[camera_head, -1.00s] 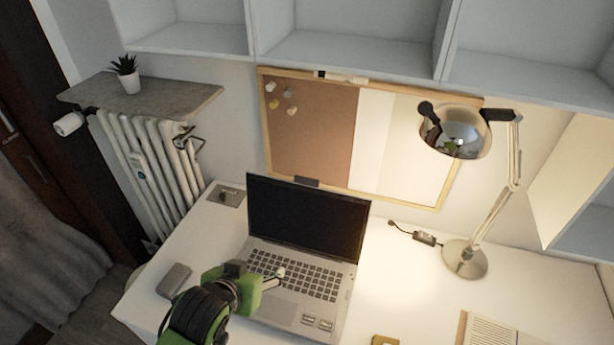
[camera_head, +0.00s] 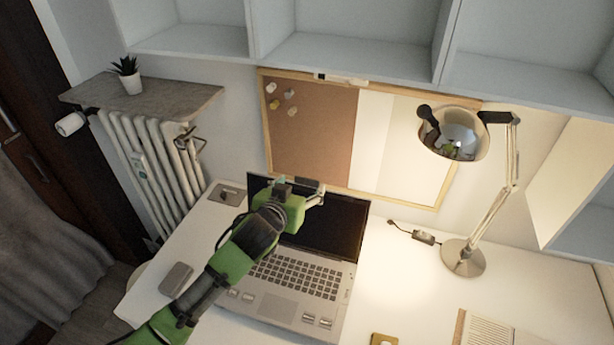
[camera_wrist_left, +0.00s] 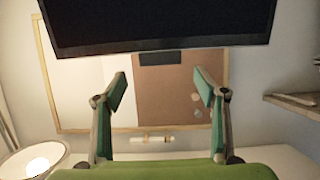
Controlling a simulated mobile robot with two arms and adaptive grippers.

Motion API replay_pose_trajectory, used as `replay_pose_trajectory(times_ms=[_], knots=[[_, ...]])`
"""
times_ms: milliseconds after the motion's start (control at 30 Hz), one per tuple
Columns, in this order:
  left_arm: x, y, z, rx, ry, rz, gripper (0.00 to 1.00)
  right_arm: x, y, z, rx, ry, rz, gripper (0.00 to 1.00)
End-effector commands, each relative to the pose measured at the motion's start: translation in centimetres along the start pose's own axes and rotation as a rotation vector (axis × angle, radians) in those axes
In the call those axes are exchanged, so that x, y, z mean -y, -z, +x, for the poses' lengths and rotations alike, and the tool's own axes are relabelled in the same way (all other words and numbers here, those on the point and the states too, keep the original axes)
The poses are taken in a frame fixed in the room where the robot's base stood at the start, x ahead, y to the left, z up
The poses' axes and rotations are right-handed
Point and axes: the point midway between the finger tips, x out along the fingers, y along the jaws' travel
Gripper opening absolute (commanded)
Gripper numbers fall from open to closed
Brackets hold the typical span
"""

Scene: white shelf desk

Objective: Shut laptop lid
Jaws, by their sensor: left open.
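The laptop stands open on the white desk, its dark screen lid (camera_head: 335,225) raised and its grey keyboard base (camera_head: 300,280) flat. My left gripper (camera_head: 318,190) reaches across the keyboard to the lid's top edge and hides part of the screen. In the left wrist view, its two green fingers (camera_wrist_left: 160,78) are apart with nothing between them. The lid (camera_wrist_left: 160,22) fills the top of that view, its edge just beyond the fingertips. I cannot tell whether they touch. My right gripper is not in view.
A desk lamp (camera_head: 465,258) stands right of the laptop, with a cable adapter (camera_head: 424,237) between. A grey box-like object (camera_head: 176,279) lies at left. A cork-and-white board (camera_head: 315,130) hangs behind the lid, below shelves (camera_head: 350,60). An open book (camera_head: 490,330) lies at front right.

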Motion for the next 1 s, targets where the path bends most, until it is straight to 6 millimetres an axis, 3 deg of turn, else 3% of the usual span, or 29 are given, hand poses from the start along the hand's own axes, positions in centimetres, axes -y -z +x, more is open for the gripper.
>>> replay_pose_trajectory(times_ms=[200,400,867,1000], knots=[[0.0,0.1,3.5,0.002,0.001,0.001,0.65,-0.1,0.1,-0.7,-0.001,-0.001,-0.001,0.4],[0.0,0.0,5.6,0.001,0.001,0.001,0.65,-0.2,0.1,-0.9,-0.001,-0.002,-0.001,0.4],[0.0,-0.1,6.5,0.001,0.0,0.001,0.65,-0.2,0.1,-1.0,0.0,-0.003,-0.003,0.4],[0.0,-0.1,6.5,0.001,0.0,0.001,0.34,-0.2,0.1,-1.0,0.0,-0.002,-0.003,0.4]])
